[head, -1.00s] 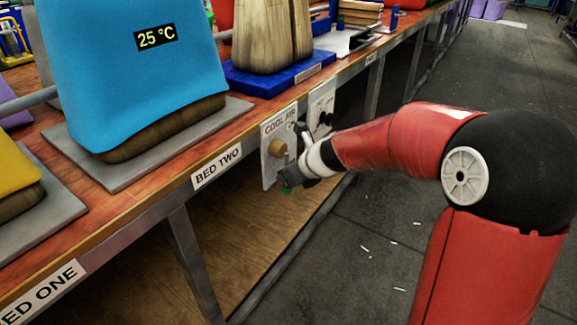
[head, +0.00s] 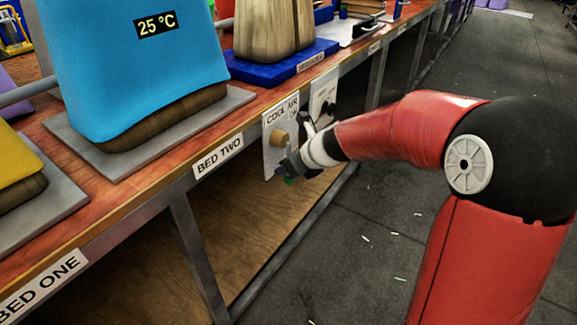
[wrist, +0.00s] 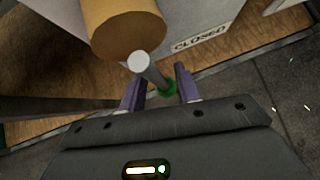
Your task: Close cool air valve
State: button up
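The cool air valve is on a white panel (head: 272,160) marked COOL AIR, fixed to the bench front beside the BED TWO label. Its brass-coloured round hub (head: 280,139) sticks out of the panel, and shows large in the wrist view (wrist: 128,32). A grey rod (wrist: 150,73) with a green part (wrist: 169,88) lies below the hub. My gripper (wrist: 159,85) is open, its two fingers spread on either side of the rod. Whether a finger touches the rod is unclear. In the head view my gripper (head: 288,168) is just below the hub and hides most of the rod.
The CLOSED mark (wrist: 200,38) is right of the hub in the wrist view. A second panel (head: 323,95) with a black knob is close behind my wrist. The bench edge (head: 150,205) runs above, and a wooden lower shelf (head: 245,235) lies beneath.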

jog(key=v, duration=0.7)
jog(key=shift+s+r+p, duration=0.2)
jog(key=shift+p, duration=0.15)
jog(key=shift+d, duration=0.15)
jog(key=s+d+r+n+h, duration=0.1)
jog(key=s+d+n+h, duration=0.2)
jog(key=s+n, duration=0.9)
jog(key=s+d+r+n+h, duration=0.1)
jog(key=s+d+n+h, duration=0.2)
jog(key=s+n, duration=1)
jog(key=d+n, duration=0.2)
jog(key=d, duration=0.1)
jog(key=shift+d+n+g, duration=0.3)
jog(key=shift+d+g, duration=0.1)
jog(key=shift+s+a, duration=0.1)
jog(key=shift+s, duration=0.05)
